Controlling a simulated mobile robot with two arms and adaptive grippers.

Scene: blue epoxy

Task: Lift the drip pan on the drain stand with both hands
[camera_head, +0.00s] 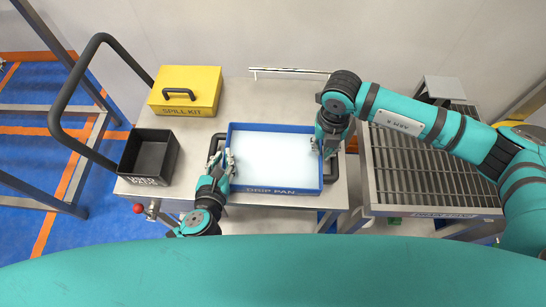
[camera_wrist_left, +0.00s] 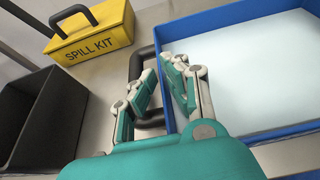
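The drip pan (camera_head: 276,190) is a blue-rimmed tray with a pale, almost white inside and black loop handles on its left and right. It lies flat on a grey metal worktop; its left wall (camera_wrist_left: 168,120) and left handle (camera_wrist_left: 136,66) show in the left wrist view. My left gripper (camera_head: 229,161) is over the pan's left edge; its fingertips (camera_wrist_left: 171,62) are apart, close to handle and wall. My right gripper (camera_head: 319,147) points down at the right edge; its fingers are too small to judge. The drain stand (camera_head: 425,211), with a slatted grey top, is empty at right.
A yellow spill kit box (camera_head: 203,82) and an open black bin (camera_head: 166,160) stand left of the pan. A black push handle (camera_head: 54,104) rises at the worktop's left end. A narrow gap separates the worktop from the drain stand.

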